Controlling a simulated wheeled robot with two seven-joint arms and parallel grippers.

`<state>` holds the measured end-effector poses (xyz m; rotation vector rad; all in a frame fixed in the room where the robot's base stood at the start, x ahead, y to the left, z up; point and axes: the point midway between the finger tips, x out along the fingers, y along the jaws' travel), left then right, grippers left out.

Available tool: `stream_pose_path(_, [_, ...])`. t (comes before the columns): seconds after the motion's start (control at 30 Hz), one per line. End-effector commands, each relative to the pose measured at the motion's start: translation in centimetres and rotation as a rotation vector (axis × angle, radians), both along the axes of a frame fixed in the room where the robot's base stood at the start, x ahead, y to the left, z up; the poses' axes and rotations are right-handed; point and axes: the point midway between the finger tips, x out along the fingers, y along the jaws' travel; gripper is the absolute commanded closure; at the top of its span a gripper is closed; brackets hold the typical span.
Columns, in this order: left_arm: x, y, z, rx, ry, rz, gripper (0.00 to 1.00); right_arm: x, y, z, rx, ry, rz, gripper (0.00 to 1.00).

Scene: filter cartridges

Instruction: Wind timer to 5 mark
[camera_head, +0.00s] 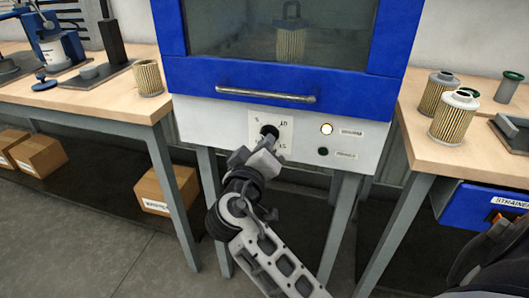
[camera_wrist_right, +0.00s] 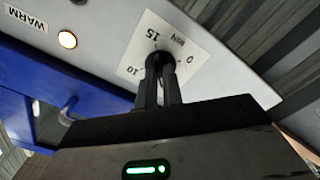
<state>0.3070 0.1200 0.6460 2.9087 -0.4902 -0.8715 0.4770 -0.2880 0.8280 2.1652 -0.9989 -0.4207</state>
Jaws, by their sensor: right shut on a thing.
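The timer is a dark round knob (camera_head: 269,131) on a white square dial plate (camera_head: 285,137) on the front panel of the blue cabinet. My right gripper (camera_head: 266,141) is shut on the knob from the front. The knob's pointer is hidden. My left gripper is out of view.
Right of the dial are a lit lamp (camera_head: 327,129) and a dark button (camera_head: 323,152). A metal handle bar (camera_head: 266,96) runs above it, below the cabinet window. Filter cartridges stand on the right bench (camera_head: 422,146) and left bench (camera_head: 110,107). Cardboard boxes (camera_head: 166,190) lie below.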

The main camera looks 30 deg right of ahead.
Motion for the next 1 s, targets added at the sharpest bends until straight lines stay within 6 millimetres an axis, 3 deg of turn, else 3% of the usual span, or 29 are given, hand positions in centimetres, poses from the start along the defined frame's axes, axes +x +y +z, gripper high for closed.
stream_pose_path(0.5, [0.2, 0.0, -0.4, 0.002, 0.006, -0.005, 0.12, 0.1, 0.0, 0.2, 0.013, -0.018, 0.001, 1.00])
stream_pose_path(0.6, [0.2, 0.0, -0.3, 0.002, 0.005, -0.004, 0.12, 0.0, 0.0, 0.2, 0.013, -0.018, 0.001, 0.70])
stream_pose_path(1.0, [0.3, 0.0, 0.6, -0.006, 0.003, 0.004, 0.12, 0.0, 0.0, 0.4, -0.011, 0.011, 0.001, 0.70])
